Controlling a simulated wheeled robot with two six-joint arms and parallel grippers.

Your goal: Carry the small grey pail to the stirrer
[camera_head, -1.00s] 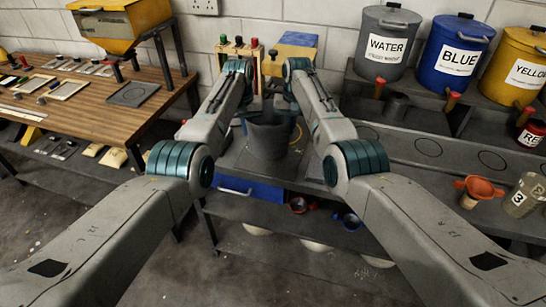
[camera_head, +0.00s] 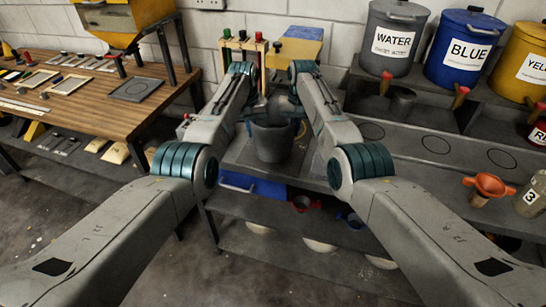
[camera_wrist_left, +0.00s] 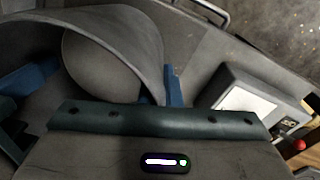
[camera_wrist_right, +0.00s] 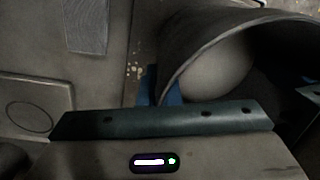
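The small grey pail (camera_head: 272,143) is upright between my two arms, over the grey bench. I cannot tell whether its base touches the bench. My left gripper (camera_head: 240,72) is at the pail's left side; in the left wrist view its blue fingertips are at the rim of the pail (camera_wrist_left: 125,30). My right gripper (camera_head: 303,70) is at the right side; in the right wrist view its blue fingertips (camera_wrist_right: 160,88) pinch the pail's wall (camera_wrist_right: 185,45). Both look shut on the rim. I cannot tell for certain which machine is the stirrer.
A yellow and blue box (camera_head: 297,45) and a rack with coloured knobs (camera_head: 240,45) stand behind. Large water, blue and yellow buckets (camera_head: 395,40) line the right shelf. A wooden table (camera_head: 90,105) is at left.

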